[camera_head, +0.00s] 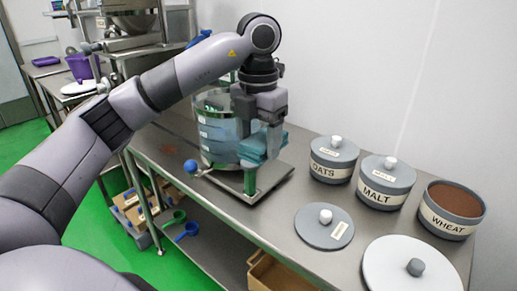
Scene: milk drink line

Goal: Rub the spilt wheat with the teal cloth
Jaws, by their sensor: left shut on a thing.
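My left gripper (262,148) reaches in from the left and points down over the steel bench. It is shut on the teal cloth (252,149), which shows as a folded teal piece at the fingers, in front of the clear vessel. The fingers partly hide the cloth. A faint reddish-brown patch (168,148) lies on the bench to the left of the vessel; it may be the spilt wheat. The grey canister labelled WHEAT (450,212) stands open at the right, full of brown stuff. My right gripper is not in view.
Lidded OATS (333,160) and MALT (385,183) canisters stand at the right. A grey lid (324,227) and white lid (394,252) lie in front. Bare bench lies front-left.

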